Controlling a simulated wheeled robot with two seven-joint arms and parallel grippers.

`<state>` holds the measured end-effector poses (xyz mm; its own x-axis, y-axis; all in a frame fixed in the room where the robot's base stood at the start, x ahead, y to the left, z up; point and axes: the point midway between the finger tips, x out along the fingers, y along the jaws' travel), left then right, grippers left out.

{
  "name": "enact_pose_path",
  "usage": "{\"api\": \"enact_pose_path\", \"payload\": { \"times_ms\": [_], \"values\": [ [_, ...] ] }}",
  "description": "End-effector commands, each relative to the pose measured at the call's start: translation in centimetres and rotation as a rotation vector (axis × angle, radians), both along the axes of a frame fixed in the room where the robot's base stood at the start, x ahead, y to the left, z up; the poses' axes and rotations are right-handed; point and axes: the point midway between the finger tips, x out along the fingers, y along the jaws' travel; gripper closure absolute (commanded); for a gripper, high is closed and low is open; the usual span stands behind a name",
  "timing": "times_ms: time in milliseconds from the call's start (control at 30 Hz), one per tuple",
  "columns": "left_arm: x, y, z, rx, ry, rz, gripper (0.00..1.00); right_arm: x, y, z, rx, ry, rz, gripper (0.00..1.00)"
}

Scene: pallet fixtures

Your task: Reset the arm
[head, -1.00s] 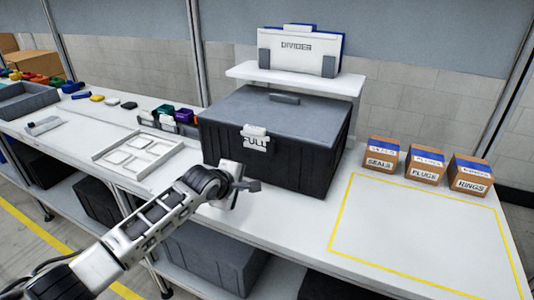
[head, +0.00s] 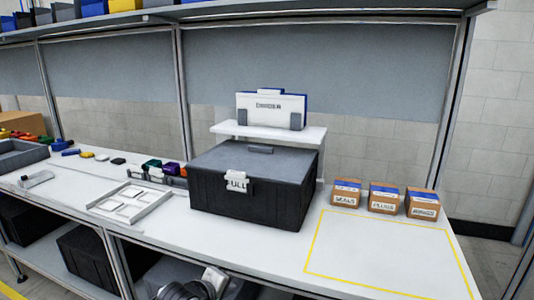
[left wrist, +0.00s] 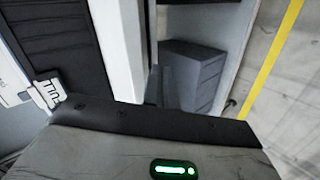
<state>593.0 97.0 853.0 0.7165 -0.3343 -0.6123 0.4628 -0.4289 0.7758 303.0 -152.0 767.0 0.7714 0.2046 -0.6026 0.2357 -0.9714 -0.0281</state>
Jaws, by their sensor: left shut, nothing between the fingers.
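My left arm shows at the bottom of the head view, low in front of the bench's front edge. Its gripper (head: 235,288) is only partly in that view. In the left wrist view the gripper fingers (left wrist: 160,88) show dark and close together, shut with nothing between them. They point toward the bench front and the space under it. My right gripper is in neither view.
A black lidded box (head: 252,190) with a white "FULL" tag (head: 237,182) stands on the white bench (head: 270,250). A white frame tray (head: 130,200) lies left. Cartons (head: 384,199) stand right, behind a clear yellow-outlined area. Dark bins sit below the bench.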

Motion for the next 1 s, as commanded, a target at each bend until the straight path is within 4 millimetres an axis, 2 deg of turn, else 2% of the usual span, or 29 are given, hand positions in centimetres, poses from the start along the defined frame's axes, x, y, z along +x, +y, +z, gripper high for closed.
{"api": "enact_pose_path", "payload": {
  "times_ms": [33,167,267,367,500,600,700,833,1000],
  "values": [
    [-1.4,-0.4,-1.1,0.019,-0.008,-0.032,1.00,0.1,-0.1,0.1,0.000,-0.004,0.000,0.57],
    [-4.6,-1.1,-3.2,0.092,-0.056,-0.123,1.00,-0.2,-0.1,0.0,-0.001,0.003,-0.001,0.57],
    [-8.0,-1.4,-5.0,0.169,-0.107,-0.205,1.00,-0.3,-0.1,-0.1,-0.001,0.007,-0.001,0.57],
    [-12.4,-1.2,-6.8,0.286,-0.176,-0.298,1.00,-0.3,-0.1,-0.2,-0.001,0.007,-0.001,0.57],
    [-19.3,0.6,-8.6,0.516,-0.273,-0.426,1.00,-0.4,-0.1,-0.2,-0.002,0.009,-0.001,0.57],
    [-23.5,2.3,-9.0,0.687,-0.317,-0.507,1.00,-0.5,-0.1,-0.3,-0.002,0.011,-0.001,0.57],
    [-26.6,3.9,-9.1,0.833,-0.341,-0.577,1.00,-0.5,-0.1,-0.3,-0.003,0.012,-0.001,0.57],
    [-28.9,5.3,-8.9,0.949,-0.354,-0.637,1.00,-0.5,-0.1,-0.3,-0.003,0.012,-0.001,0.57],
    [-29.4,5.6,-8.8,0.981,-0.359,-0.655,1.00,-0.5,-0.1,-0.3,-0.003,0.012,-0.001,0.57]
  ]
}}
